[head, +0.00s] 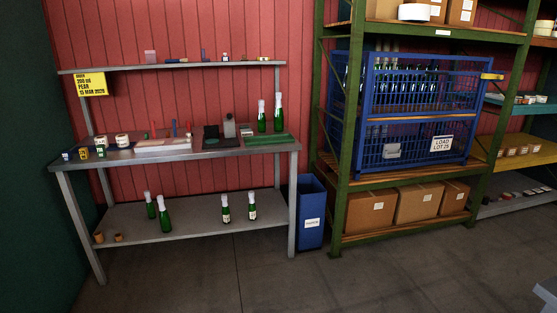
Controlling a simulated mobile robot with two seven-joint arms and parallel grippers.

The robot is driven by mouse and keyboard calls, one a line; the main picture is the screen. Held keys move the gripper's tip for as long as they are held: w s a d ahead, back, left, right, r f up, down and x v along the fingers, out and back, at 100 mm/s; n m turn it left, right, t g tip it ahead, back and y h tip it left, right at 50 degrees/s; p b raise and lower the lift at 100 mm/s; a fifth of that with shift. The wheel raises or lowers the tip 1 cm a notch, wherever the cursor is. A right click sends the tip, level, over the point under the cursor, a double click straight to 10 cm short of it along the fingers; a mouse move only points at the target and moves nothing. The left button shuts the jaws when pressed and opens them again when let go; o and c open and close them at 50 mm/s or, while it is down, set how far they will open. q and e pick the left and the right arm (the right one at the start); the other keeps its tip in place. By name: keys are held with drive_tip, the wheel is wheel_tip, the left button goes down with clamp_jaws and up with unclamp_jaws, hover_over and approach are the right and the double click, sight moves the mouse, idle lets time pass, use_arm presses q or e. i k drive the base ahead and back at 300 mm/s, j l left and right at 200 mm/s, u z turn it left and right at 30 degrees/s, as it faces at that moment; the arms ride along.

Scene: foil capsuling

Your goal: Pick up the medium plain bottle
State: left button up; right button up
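On the workbench's lower shelf, two green bottles without visible labels stand at the left: a rear-left one (150,208) and a front-right one (164,216). Two green bottles with pale labels stand further right on that shelf, one (225,208) left of the other (252,207). Two more green bottles with pale tops stand on the bench top at the right, one (262,118) beside the other (278,114). I cannot tell which bottle is the medium plain one.
The grey workbench (225,153) carries tins, small boxes and tools. A blue bin (311,225) stands right of it. A green-framed rack (342,190) holds blue crates (410,118) of bottles and cardboard boxes (418,203). The floor (290,285) in front is mostly clear.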

sight(278, 117)
drive_tip(key=i, duration=1.3)
drive_tip(key=i+l+u, duration=0.1)
drive_tip(key=i+u, duration=0.15)
drive_tip(key=i, duration=0.35)
drive_tip(key=i+l+u, duration=0.2)
drive_tip(key=i, duration=0.35)
